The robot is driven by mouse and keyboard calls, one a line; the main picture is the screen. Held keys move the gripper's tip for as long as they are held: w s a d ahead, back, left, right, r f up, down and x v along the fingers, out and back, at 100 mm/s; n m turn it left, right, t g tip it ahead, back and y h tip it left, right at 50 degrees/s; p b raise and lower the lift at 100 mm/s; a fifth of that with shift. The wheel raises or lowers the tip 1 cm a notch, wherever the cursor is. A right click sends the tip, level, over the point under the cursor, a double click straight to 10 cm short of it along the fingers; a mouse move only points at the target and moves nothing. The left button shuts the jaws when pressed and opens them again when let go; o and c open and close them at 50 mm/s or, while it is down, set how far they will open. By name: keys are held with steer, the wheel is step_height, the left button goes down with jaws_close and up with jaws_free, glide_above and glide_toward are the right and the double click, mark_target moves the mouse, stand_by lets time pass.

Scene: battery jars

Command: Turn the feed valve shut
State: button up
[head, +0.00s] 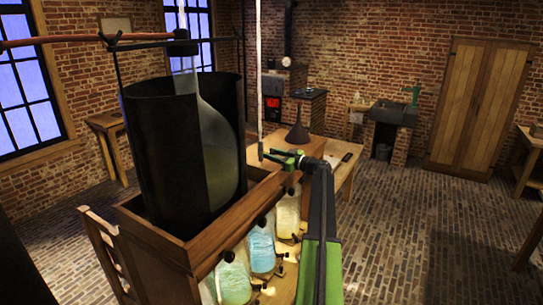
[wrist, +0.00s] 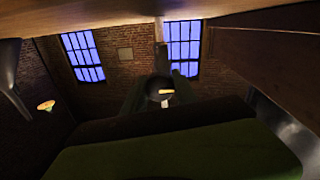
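I cannot single out the feed valve with certainty. In the wrist view, a dark round fitting (wrist: 158,88) with a small orange-yellow bar shows near the middle, ahead of my gripper. In the head view, my gripper (head: 280,157) is at the end of my green and black arm, beside the upper right end of a wooden stand (head: 150,238). Its fingers are too small and dark to tell open from shut. Several glass jars of coloured liquid, one of them blue (head: 262,248), line the stand's right side, with small dark fittings near them.
A tall black open-sided cylinder (head: 160,160) around a glass vessel (head: 218,150) stands in the stand, below a red rod (head: 75,41). A wooden table (head: 345,160) with a dark funnel (head: 298,133) is behind my gripper. A chair (head: 100,245) stands left.

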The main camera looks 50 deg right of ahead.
jaws_close()
steer(key=shift+m, duration=0.3)
steer(key=m, duration=0.3)
steer(key=shift+m+p, duration=0.3)
steer(key=shift+p, duration=0.05)
steer(key=m, duration=0.4)
steer(key=shift+g+p, duration=0.3)
steer(key=shift+g, duration=0.1)
steer(key=m, duration=0.4)
steer(key=shift+m, duration=0.3)
steer(key=m+y, duration=0.1)
steer(key=m, duration=0.3)
steer(key=shift+m, duration=0.3)
